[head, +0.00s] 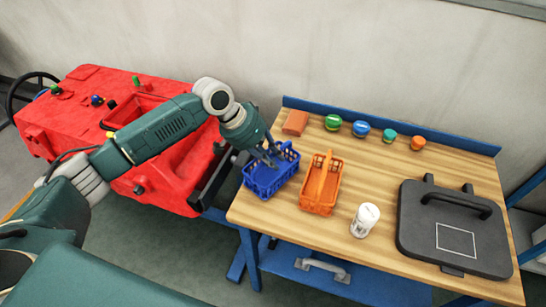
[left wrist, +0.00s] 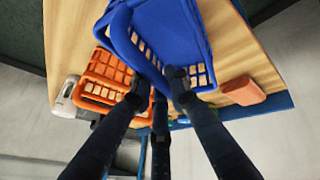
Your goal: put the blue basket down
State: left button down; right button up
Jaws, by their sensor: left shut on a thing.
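The blue basket (head: 262,186) is at the left end of the wooden tabletop, left of the orange basket. My left gripper (head: 271,157) reaches it from the upper left and is shut on it, apparently at its handle or upper part. In the left wrist view the blue basket (left wrist: 178,35) fills the upper middle, and the fingers of my left gripper (left wrist: 157,88) meet its near side. The basket looks roughly upright; I cannot tell whether its bottom touches the tabletop. My right gripper is not in view.
A red scrubber machine (head: 85,95) stands left of the bench.

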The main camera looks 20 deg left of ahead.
pick_arm(q)
jog(key=shift+f, duration=0.1)
jog(key=c, duration=1.7)
grip_release()
jog(key=shift+o, duration=0.2)
jog(key=shift+a+r, duration=0.15)
jog(key=shift+r, duration=0.2)
jog(key=b+v, duration=0.2)
jog(key=v, duration=0.9)
jog(key=shift+r, duration=0.2)
